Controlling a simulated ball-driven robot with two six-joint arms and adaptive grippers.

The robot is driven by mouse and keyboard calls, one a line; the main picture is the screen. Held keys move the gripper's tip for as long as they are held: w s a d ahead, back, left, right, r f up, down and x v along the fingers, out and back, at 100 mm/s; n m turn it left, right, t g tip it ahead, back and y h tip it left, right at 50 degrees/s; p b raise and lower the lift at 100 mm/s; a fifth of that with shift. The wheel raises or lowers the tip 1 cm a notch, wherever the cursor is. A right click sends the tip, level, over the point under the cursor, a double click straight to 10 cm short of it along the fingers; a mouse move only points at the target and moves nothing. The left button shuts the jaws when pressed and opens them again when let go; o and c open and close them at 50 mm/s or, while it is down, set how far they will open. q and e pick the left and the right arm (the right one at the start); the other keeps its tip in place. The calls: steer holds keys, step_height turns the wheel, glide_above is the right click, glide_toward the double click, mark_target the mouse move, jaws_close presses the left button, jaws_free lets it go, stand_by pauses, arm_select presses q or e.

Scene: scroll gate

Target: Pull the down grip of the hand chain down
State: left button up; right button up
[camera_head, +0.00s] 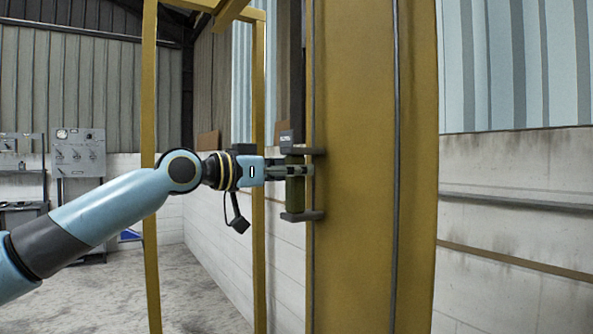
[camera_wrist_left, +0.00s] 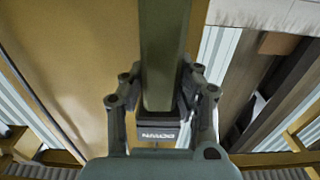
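The down grip (camera_head: 295,200) is an olive upright bar between two grey brackets on the yellow post in the head view. A dark label block sits at its top; in the left wrist view this label (camera_wrist_left: 160,136) reads DOWN, upside down. My left gripper (camera_head: 298,171) reaches it from the left, at its upper part just below the top bracket. In the left wrist view the down grip (camera_wrist_left: 163,60) runs between my two fingers, which appear to lie against its sides. The finger pads are partly hidden. My right gripper is not in view.
The wide yellow post (camera_head: 352,240) stands right behind the grip, with thin dark chain lines running along it. A thinner yellow frame post (camera_head: 151,250) stands behind my left arm. A grey control panel (camera_head: 80,152) is at the far left. The floor at left is clear.

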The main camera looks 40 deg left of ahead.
arm_select(q)
steer(key=c, duration=0.4)
jaws_close()
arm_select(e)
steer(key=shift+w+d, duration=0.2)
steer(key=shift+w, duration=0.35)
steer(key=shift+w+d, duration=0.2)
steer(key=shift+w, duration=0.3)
